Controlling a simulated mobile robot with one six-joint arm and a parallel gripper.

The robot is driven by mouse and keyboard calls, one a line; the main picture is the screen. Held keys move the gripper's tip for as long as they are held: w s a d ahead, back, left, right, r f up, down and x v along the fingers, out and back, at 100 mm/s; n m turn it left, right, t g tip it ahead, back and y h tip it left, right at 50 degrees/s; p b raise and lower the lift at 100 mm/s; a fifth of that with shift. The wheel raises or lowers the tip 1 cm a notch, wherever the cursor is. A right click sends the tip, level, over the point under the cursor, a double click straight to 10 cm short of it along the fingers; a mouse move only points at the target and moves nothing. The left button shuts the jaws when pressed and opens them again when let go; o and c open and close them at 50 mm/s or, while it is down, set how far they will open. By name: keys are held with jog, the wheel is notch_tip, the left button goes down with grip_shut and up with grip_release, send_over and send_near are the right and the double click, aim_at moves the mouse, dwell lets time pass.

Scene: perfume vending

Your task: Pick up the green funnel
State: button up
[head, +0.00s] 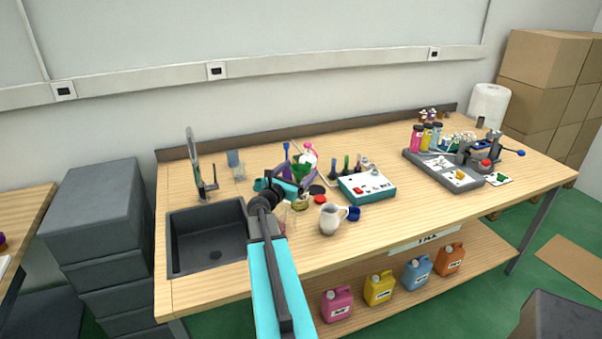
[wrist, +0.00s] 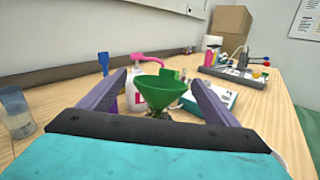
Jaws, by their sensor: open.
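The green funnel (wrist: 160,88) shows in the wrist view, wide mouth up, between the two purple fingers of my gripper (wrist: 155,92). The fingers are apart, one on each side of it, and I cannot tell whether either touches it. In the head view the funnel (head: 301,171) is a small green shape by my gripper (head: 287,181), at the middle of the bench, partly covered by the arm and nearby items.
A white bottle with a pink pump (wrist: 138,88) stands just behind the funnel. A glass (wrist: 17,112) is at the left. A white jug (head: 331,219) and a teal device (head: 366,187) stand right of my gripper. The sink (head: 207,240) is left. The front right bench top is clear.

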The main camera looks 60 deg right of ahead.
aim_at(305, 164)
jog(key=shift+w+d+f+p, duration=0.1)
jog(key=shift+d+p, duration=0.45)
jog(key=shift+d, duration=0.6)
jog(key=shift+w+d+p, duration=0.1)
jog(key=shift+d+p, duration=0.4)
jog(key=shift+d, duration=0.65)
jog(key=shift+c, duration=0.6)
jog(key=c, duration=1)
